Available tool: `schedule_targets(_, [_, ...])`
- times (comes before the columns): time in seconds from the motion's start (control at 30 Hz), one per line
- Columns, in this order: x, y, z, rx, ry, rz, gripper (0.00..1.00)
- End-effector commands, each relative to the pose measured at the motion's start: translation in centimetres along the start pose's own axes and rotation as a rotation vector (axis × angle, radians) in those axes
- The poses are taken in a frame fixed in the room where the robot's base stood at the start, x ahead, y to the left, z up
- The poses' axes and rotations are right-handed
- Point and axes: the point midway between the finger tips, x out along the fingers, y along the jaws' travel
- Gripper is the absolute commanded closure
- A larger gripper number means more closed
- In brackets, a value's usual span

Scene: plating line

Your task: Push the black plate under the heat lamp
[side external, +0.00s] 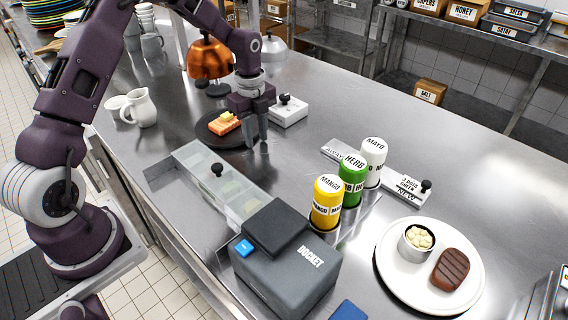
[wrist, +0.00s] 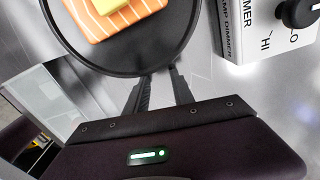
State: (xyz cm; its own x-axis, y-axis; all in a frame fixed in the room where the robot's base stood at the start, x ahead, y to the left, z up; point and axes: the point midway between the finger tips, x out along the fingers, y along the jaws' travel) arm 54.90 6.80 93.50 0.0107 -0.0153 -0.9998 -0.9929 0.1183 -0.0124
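The black plate (side external: 208,137) lies flat on the steel counter with an orange slab of food (side external: 222,125) and a yellow piece on it. It shows at the top of the wrist view (wrist: 150,55). A copper dome lamp (side external: 207,60) hangs behind the plate in the side view; the plate appears in front of it, not directly below. My gripper (side external: 258,146) points down at the plate's right edge, fingers low to the counter. In the wrist view my fingertips (wrist: 160,82) are a little apart, with nothing between them, at the plate's near rim. Contact cannot be told.
A white lamp dimmer box (side external: 289,112) stands just right of my gripper. White jugs (side external: 139,108) stand left. A clear-lidded container (side external: 220,185), docket printer (side external: 288,268) and sauce bottles (side external: 352,180) occupy the front. A silver dome (side external: 272,45) is behind.

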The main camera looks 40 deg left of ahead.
Motion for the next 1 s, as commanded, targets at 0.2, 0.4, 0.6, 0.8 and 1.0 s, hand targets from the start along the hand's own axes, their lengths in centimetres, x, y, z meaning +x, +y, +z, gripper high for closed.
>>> schedule_targets(0.2, [0.1, 1.9, 3.7, -0.129, -0.026, 0.015, 0.71])
schedule_targets(0.4, [-0.4, 2.0, 2.9, -0.132, -0.022, 0.022, 0.71])
schedule_targets(0.6, [-2.6, 1.9, 2.5, -0.132, -0.026, 0.017, 0.71])
schedule_targets(0.8, [-4.7, 1.7, 2.1, -0.132, -0.029, 0.013, 0.71])
schedule_targets(1.0, [-6.6, 1.6, 1.5, -0.132, -0.028, 0.015, 0.71])
